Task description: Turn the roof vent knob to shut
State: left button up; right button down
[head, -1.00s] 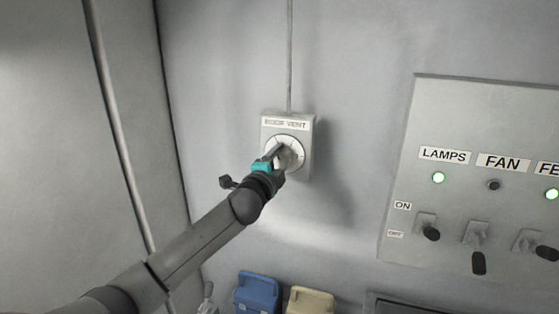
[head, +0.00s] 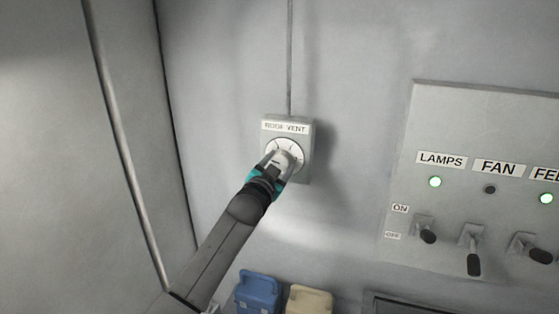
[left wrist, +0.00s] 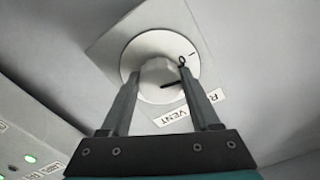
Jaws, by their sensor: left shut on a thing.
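The roof vent knob (head: 284,157) is a pale round knob on a white dial with dark tick marks. The dial sits on a grey wall box (head: 305,170) labelled ROOF VENT. My left gripper (head: 279,162) is shut on the knob, reaching it from below. In the left wrist view, the two fingers (left wrist: 160,88) lie on either side of the knob (left wrist: 152,84), in front of the white dial (left wrist: 135,58). A dark line shows on the knob between the fingers. The fingers hide part of the dial's markings. My right gripper is in neither view.
A switch panel (head: 440,110) stands out from the wall at right, with LAMPS and FAN labels, levers and two green lights. A blue container (head: 258,292) and a beige container (head: 309,300) are below the box. A conduit (head: 290,60) runs up from the box.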

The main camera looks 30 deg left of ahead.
pick_arm(q)
jog(key=shift+n+p, duration=0.4)
jog(key=shift+n, duration=0.9)
jog(key=o, duration=1.4)
jog(key=shift+c, duration=0.2)
jog(key=b+v, duration=0.1)
jog(key=v, duration=1.4)
jog(key=shift+b, duration=0.35)
jog(key=shift+s+f, duration=0.1)
jog(key=shift+s, duration=0.05)
